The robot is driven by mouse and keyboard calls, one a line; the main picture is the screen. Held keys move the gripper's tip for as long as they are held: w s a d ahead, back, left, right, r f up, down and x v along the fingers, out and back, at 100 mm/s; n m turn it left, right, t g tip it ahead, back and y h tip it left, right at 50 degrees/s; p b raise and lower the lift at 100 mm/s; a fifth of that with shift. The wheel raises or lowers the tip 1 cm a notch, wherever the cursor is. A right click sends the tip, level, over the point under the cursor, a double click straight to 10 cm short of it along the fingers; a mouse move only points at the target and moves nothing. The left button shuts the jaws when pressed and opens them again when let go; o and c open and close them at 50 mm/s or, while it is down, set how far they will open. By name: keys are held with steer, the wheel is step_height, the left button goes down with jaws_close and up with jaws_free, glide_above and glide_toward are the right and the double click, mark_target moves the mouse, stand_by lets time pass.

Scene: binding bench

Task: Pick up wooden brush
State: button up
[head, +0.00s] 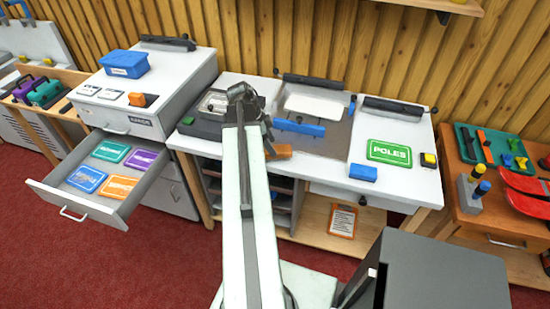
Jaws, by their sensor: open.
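My arm reaches up over the white bench (330,185), and my gripper (241,93) is at its far end, small and dark. It is open, and I see nothing held in it. A brown-orange wooden-looking piece (279,152) lies at the bench's front edge, just right of my arm. It may be the wooden brush, but bristles cannot be made out. My gripper is apart from it, farther back and to its left. My arm hides part of the bench around it.
A blue bar (299,127), a blue block (363,172) and a green POLES plate (389,152) are on the bench. At left a drawer (112,207) with several coloured plates stands open. At right a wooden table (478,203) holds a green tool tray (470,157).

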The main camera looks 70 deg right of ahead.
steer(key=b+x, duration=0.4)
steer(key=x, duration=0.1)
steer(key=shift+w+d+f+b, duration=0.1)
steer(key=shift+f+b, duration=0.15)
steer(key=shift+b, duration=0.15)
steer(key=shift+r, duration=0.15)
steer(key=shift+c, duration=0.4)
jaws_close()
step_height(320, 180, up, 10)
steer(key=p, duration=1)
steer(key=shift+r+p, duration=0.15)
steer(key=shift+p, duration=0.15)
